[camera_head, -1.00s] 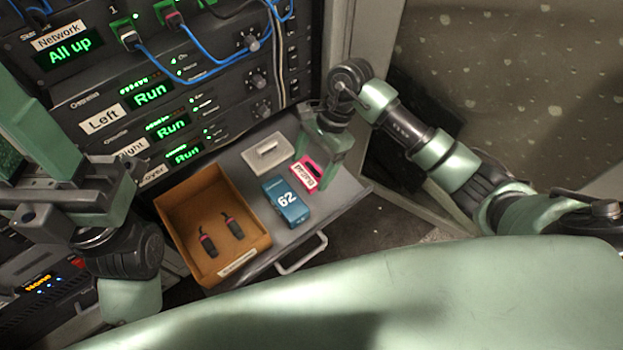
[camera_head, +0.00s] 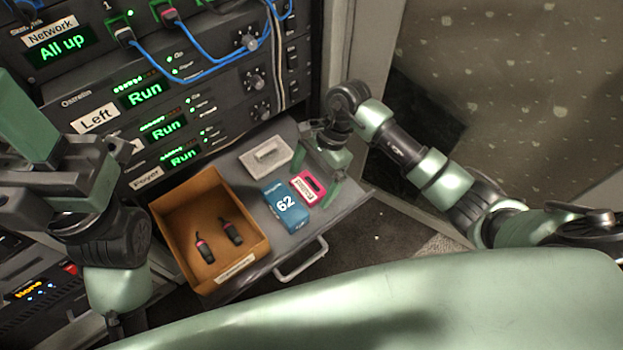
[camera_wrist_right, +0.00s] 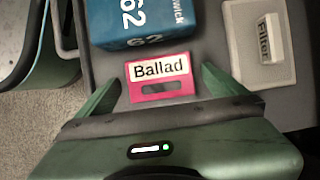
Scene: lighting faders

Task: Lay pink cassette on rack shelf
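The pink cassette (camera_head: 309,187) lies flat on the grey pull-out shelf (camera_head: 345,200), right of a blue box marked 62 (camera_head: 286,206). In the right wrist view the cassette (camera_wrist_right: 160,80) shows its "Ballad" label. My right gripper (camera_head: 318,174) is low over the shelf at the cassette. In the wrist view its two green fingers stand apart on either side of the cassette, with gaps showing, so it is open. My left gripper (camera_head: 55,165) is at the left, in front of the rack, away from the cassette; its fingertips are not clear.
A pale grey box labelled "Filter" (camera_wrist_right: 285,75) also shows in the head view (camera_head: 265,156). A brown tray (camera_head: 205,265) with two dark plugs stands at the shelf's left. Rack units with blue cables rise behind. A handle (camera_head: 300,262) juts from the shelf's front.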

